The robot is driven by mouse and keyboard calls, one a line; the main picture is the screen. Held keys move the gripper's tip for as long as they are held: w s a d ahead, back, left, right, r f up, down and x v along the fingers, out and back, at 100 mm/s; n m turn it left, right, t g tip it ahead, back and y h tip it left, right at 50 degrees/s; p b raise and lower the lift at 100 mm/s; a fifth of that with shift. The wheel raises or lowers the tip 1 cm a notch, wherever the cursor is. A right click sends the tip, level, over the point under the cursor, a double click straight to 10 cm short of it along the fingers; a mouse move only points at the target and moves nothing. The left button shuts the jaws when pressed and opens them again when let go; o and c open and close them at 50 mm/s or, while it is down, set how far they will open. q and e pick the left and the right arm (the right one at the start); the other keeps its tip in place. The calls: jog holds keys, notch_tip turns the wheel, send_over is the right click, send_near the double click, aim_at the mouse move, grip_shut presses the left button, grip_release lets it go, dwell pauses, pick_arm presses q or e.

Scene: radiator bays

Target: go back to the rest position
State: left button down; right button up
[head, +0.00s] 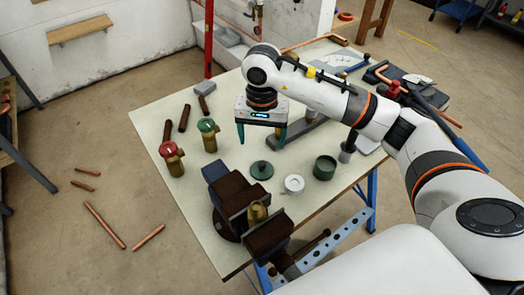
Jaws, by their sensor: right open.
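My right arm comes in from the right and reaches across the workbench (222,255). My right gripper (262,142) hangs over the far middle of the bench, its two teal fingers apart and pointing down. Nothing shows between the fingers. A grey metal bar tool (305,134) lies beside and partly behind the right finger; I cannot tell whether they touch. The green-topped brass valve (209,138) stands to the left of the gripper, apart from it. My left gripper is not in view.
A dark vise (232,190) with a brass fitting (257,211) stands at the near edge. A red-topped valve (172,162), dark green lid (261,170), white round piece (294,184) and green tin (325,168) stand around. Copper pipes (104,225) lie on the floor. A red post (209,40) rises behind.

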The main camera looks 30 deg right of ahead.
jog(key=shift+r, duration=0.55)
